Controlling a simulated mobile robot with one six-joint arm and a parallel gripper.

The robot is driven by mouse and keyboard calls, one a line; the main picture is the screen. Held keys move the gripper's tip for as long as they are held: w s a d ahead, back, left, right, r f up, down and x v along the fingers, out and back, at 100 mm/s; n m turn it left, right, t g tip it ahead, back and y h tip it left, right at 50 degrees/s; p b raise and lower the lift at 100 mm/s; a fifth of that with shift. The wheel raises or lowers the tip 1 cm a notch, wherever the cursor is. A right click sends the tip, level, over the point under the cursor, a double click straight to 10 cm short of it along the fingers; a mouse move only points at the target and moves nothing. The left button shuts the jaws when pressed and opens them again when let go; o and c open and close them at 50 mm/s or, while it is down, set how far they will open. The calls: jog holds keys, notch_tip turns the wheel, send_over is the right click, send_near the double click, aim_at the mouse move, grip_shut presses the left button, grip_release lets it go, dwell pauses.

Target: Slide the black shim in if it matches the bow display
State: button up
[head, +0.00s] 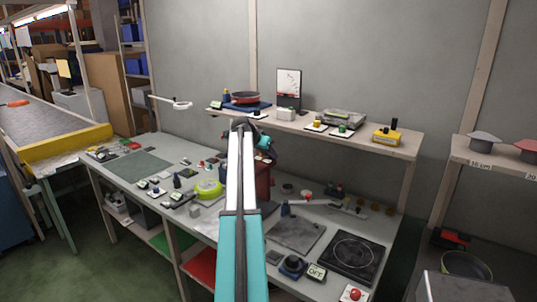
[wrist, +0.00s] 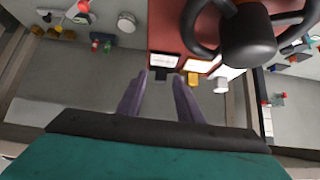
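My gripper (wrist: 160,84) is open in the wrist view, its two grey fingers apart. A small black piece with a white label, likely the black shim (wrist: 161,73), lies just beyond and between the fingertips at the edge of a red surface (wrist: 175,30). I cannot tell whether the fingers touch it. A yellow piece (wrist: 192,78) and a pale piece (wrist: 221,84) sit beside it, also with white labels. In the head view my arm hides most of this spot. A white panel with red marks (head: 288,88) stands on the shelf; I cannot read it or tell whether it is the bow display.
A large black knob with looped handles (wrist: 247,35) is close to my gripper at upper right. In the head view, a red pan (head: 245,97) sits on the raised shelf (head: 395,148). The bench holds a black hotplate (head: 352,257), an OFF display (head: 316,271) and a green mat (head: 135,165).

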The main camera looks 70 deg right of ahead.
aim_at(269, 160)
grip_shut()
jog(key=shift+a, duration=0.1)
jog(key=shift+w+a+b, duration=0.2)
jog(key=shift+a+b, duration=0.05)
jog(key=shift+a, duration=0.45)
jog(key=shift+w+a+b, duration=0.2)
jog(key=shift+a+b, duration=0.05)
jog(key=shift+a, duration=0.4)
grip_release()
jog(key=shift+a, duration=0.1)
jog(key=shift+r, duration=0.1)
jog(key=b+v, duration=0.3)
jog(key=v, duration=1)
jog(key=shift+a+r, duration=0.2)
jog(key=shift+a, duration=0.05)
